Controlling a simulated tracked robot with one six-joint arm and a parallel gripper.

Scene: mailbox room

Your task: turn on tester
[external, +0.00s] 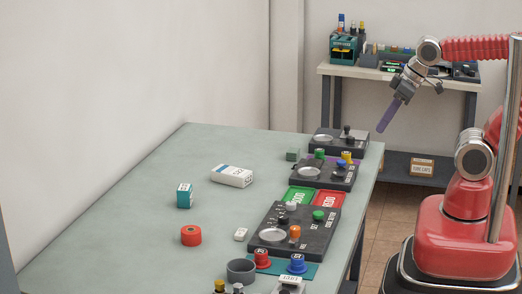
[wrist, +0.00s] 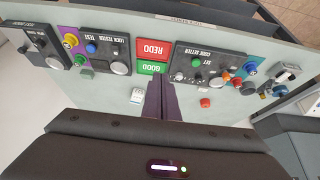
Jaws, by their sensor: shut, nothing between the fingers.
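The lock tester (external: 326,178) is a dark panel in the middle of the row along the table's right side. It bears a silver disc and a small blue knob (external: 340,164). In the wrist view the lock tester (wrist: 108,41) is at the upper left, with the blue knob (wrist: 91,48) by the TEST lettering. My gripper (external: 381,130) is shut and empty, its purple fingers slanting down, above the table's far right corner in the picture and apart from the tester. In the wrist view my gripper (wrist: 155,82) reaches up toward the GOOD mat.
A green GOOD mat (external: 297,196) and a red REDO mat (external: 328,199) lie between the tester and the code setter panel (external: 265,246). Another dark panel (external: 325,146) stands beyond the tester. A white box (external: 231,176) and a red roll (external: 191,236) lie left; much of the table's left is clear.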

